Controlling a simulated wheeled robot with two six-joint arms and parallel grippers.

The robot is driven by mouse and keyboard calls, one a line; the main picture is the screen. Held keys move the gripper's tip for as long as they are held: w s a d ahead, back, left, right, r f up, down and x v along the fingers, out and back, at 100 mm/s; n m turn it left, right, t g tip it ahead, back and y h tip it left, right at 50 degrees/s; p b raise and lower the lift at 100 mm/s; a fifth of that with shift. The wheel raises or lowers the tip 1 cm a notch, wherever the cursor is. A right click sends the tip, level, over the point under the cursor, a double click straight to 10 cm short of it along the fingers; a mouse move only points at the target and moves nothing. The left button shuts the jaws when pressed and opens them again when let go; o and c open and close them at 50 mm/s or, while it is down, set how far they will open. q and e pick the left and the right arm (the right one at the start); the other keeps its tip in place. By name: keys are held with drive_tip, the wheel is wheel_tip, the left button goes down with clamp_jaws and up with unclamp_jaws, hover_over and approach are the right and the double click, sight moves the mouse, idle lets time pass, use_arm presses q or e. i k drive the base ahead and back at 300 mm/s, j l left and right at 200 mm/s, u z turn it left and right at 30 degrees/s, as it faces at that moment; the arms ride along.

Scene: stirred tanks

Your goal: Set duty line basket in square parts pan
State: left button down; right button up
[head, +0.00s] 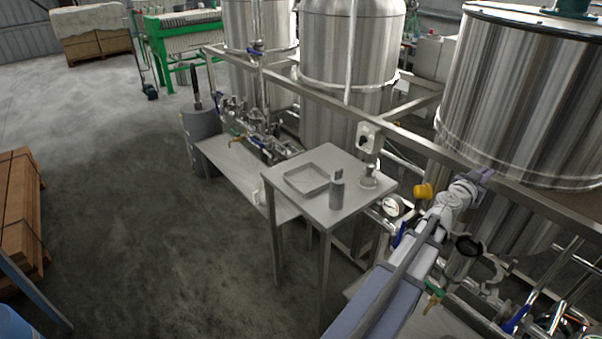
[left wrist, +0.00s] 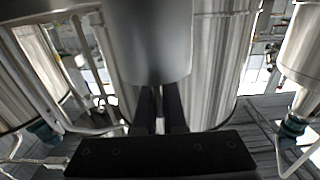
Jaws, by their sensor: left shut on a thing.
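The square parts pan (head: 306,190) is a shallow grey tray lying on a small steel table (head: 345,212) in the head view; it looks empty. My left gripper (head: 482,177) is at the right, well away from the pan, in front of a large steel tank. In the left wrist view its two dark fingers (left wrist: 160,112) are close together, shut on a smooth grey metal cylinder (left wrist: 150,45), which I take to be the duty line basket. I cannot clearly make out this held piece in the head view. My right gripper is not in view.
A steel frame rail (head: 405,137) runs behind the table, before several tanks.

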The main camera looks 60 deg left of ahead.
sight(307, 182)
drive_tip(key=k+j, duration=0.15)
drive_tip(key=j, duration=0.2)
drive_tip(key=k+j, duration=0.1)
drive_tip(key=j, duration=0.25)
drive_tip(key=k+j, duration=0.15)
drive_tip(key=j, duration=0.25)
drive_tip(key=k+j, duration=0.1)
drive_tip(key=j, duration=0.25)
drive_tip(key=k+j, duration=0.15)
drive_tip(key=j, duration=0.2)
drive_tip(key=k+j, duration=0.1)
drive_tip(key=j, duration=0.25)
drive_tip(key=k+j, duration=0.15)
drive_tip(key=j, duration=0.25)
